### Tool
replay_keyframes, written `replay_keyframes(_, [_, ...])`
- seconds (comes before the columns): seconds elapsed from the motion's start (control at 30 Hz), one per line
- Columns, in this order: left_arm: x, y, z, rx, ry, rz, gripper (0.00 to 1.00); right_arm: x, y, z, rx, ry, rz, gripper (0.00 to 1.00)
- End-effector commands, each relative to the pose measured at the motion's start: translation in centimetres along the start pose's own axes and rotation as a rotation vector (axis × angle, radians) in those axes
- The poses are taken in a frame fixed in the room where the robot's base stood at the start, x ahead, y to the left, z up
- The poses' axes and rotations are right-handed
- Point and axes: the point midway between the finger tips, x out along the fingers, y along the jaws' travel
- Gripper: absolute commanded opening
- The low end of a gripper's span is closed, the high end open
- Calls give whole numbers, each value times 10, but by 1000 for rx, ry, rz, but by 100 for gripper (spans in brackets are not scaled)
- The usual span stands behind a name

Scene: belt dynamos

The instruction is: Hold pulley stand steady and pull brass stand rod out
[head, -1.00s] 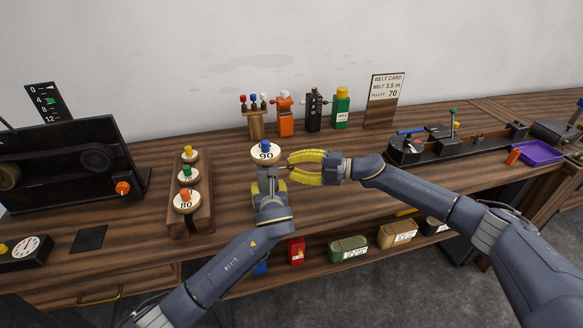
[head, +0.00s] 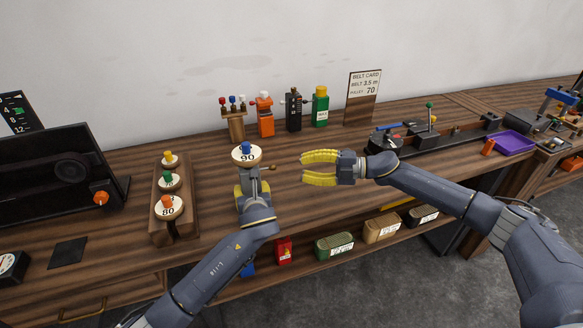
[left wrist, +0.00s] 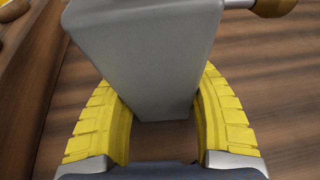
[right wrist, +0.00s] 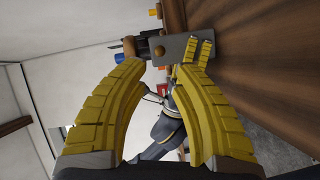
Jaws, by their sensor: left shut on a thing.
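The pulley stand (head: 252,172) is a grey block with a white pulley marked 90 and a blue knob (head: 247,147) on top. My left gripper (head: 243,192) is shut around the stand; in the left wrist view its yellow fingers (left wrist: 160,115) press both sides of the grey block (left wrist: 150,50). The brass stand rod's knob (head: 271,168) sticks out to the right of the stand, and it also shows in the left wrist view (left wrist: 272,7). My right gripper (head: 304,169) is open and empty, right of the knob with a gap between. How deep the rod sits is hidden.
A wooden rack (head: 188,213) with pulleys stands left of the stand. Behind are a small knobbed post (head: 235,124) and orange (head: 265,115), black and green blocks. A dark fixture (head: 385,141) and purple tray (head: 512,143) lie right. The bench around my right gripper is clear.

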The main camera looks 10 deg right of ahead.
Motion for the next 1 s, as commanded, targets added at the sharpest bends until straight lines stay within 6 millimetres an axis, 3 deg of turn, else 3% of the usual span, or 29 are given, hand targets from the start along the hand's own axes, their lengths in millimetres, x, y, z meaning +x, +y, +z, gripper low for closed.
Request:
replay_keyframes(0.3, [0,0,-2,2,4,0,6,-23,0,0,0,0,0,27])
replay_keyframes(0.73, [0,0,-2,1,3,-1,6,-25,1,0,-1,0,1,27])
replay_keyframes(0.77, [0,0,-2,1,3,-1,57,-25,1,0,-1,0,1,27])
replay_keyframes(0.93, [0,-1,-1,0,2,-1,76,-25,1,0,-1,0,1,27])
replay_keyframes(1.0, [0,-1,-1,0,1,-1,79,-25,1,0,-1,0,1,27])
